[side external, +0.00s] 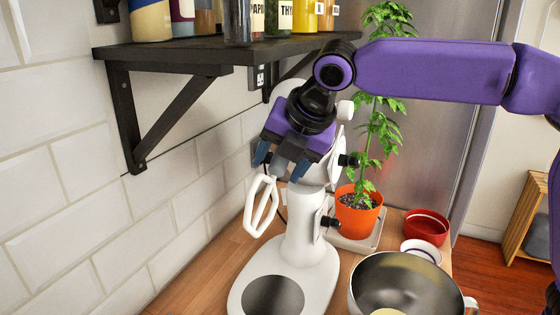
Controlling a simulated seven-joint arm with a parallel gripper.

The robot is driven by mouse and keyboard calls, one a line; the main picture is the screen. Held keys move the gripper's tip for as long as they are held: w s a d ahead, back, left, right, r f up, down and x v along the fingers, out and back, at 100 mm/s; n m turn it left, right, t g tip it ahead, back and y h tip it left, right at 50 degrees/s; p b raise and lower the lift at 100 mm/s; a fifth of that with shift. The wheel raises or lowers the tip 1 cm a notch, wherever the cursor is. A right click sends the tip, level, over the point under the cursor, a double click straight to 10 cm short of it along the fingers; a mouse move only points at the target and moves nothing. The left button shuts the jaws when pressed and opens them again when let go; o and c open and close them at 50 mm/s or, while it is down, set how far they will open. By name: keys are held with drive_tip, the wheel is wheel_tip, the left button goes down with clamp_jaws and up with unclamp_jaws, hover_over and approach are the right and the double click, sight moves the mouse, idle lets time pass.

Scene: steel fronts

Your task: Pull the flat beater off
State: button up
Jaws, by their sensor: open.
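The white flat beater (261,206) hangs below the head of the white stand mixer (306,225), on the mixer's left side. My gripper (280,170) is at the mixer head, just above the beater, with its blue-grey fingers pointing down. The fingers are open, one on each side of the beater's upper end. I cannot tell whether they touch it. My purple arm and gripper hide much of the mixer head.
A dark shelf (215,52) with several jars is close above on the left, against the tiled wall. An orange plant pot (357,212), a red bowl (426,227) and a metal mixing bowl (395,275) stand on the right of the wooden counter (196,285).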

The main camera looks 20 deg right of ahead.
sight(267, 196)
drive_tip(key=shift+w+f, duration=0.1)
drive_tip(key=shift+f, duration=0.05)
drive_tip(key=c, duration=1.1)
drive_tip(key=shift+s+a+f, duration=0.35)
drive_tip(key=shift+s+a, duration=0.1)
drive_tip(key=shift+s+a+f, duration=1.5)
drive_tip(key=shift+s+f, duration=0.05)
idle(0.3)
